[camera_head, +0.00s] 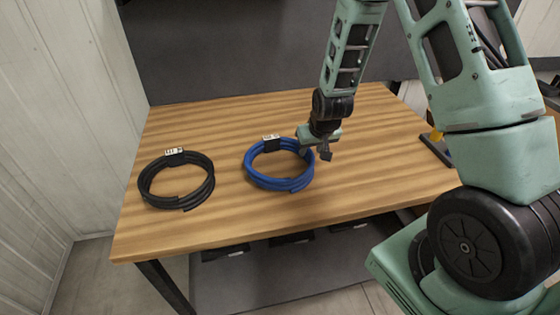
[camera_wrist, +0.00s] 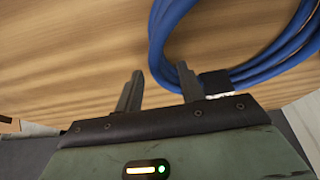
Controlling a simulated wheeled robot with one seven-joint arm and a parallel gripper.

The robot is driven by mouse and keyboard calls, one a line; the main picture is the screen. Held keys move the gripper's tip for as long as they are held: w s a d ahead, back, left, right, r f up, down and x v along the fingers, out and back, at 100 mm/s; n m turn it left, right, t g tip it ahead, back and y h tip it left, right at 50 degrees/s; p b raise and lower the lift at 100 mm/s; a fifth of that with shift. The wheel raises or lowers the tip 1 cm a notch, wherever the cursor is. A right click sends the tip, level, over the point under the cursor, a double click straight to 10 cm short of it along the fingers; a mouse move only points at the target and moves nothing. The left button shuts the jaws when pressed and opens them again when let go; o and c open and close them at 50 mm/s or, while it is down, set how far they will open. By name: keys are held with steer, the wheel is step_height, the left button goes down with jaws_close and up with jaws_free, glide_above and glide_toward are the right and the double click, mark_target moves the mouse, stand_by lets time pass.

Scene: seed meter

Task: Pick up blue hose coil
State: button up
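The blue hose coil (camera_head: 276,183) lies flat on the wooden table, with a dark band and a white label on its far side. My gripper (camera_head: 323,154) is at the coil's right edge and hides a little of it. In the wrist view my gripper (camera_wrist: 160,85) is open, its two dark fingers apart. The coil (camera_wrist: 158,38) shows there from the top middle to the right. Its bend appears between the fingertips, close to the right finger. I cannot tell how far above the hose the fingertips are. Nothing is visibly gripped.
A black hose coil (camera_head: 176,201) with a white label lies to the left on the table (camera_head: 220,225). A dark object with yellow (camera_head: 437,147) is at the right edge. A dark panel (camera_head: 230,50) stands behind the table. The front of the table is clear.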

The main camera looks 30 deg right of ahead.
mark_target(310, 151)
steer(key=shift+p+x, duration=0.4)
steer(key=shift+x, duration=1.4)
steer(key=shift+w, duration=0.1)
jaws_close()
steer(key=shift+r, duration=0.1)
